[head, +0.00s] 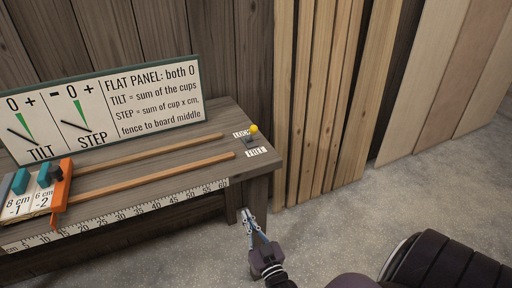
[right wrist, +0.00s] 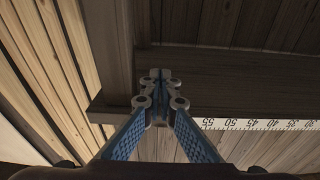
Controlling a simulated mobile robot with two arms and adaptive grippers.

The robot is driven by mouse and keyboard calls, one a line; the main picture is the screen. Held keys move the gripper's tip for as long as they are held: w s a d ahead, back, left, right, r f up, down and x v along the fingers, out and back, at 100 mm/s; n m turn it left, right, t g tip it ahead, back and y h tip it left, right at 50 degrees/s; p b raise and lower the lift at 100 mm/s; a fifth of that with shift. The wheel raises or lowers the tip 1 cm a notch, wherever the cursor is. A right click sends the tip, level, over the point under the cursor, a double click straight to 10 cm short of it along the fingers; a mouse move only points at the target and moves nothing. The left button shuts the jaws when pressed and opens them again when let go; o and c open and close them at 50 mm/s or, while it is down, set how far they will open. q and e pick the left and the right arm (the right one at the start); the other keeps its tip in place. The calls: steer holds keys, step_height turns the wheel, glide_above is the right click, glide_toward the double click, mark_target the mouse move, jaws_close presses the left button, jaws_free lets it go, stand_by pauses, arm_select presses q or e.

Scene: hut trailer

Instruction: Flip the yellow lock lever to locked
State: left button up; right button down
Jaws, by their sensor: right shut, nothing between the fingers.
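My right gripper (head: 246,213) is shut and empty, in front of and below the bench's right end, apart from the lever. In the right wrist view its fingertips (right wrist: 160,75) meet before the bench's underside and leg. The lever does not show in that view. My left gripper is not in view.
The bench (head: 215,192) has a ruler strip (head: 130,215) on its front edge, which also shows in the right wrist view (right wrist: 260,124). Two wooden rails (head: 150,176), an orange fence (head: 62,190) and a sign (head: 110,105) are to the left. Boards (head: 330,100) lean behind right.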

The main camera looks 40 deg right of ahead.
mark_target(255, 133)
steer(key=d+r+m+t+h, duration=0.1)
steer(key=d+r+h, duration=0.1)
steer(key=r, duration=0.5)
steer(key=s+d+r+m+t+h, duration=0.1)
steer(key=d+r+m+h, duration=0.1)
steer(key=r, duration=0.4)
steer(key=shift+s+d+r+t+h+b, duration=0.3)
steer(key=shift+d+r+h+b, duration=0.1)
steer(key=shift+d+h, duration=0.45)
steer(key=shift+w, duration=0.1)
steer(key=x, duration=1.3)
steer(key=shift+w+d+r, duration=0.1)
steer(key=shift+w+r, duration=0.1)
steer(key=shift+w, duration=0.1)
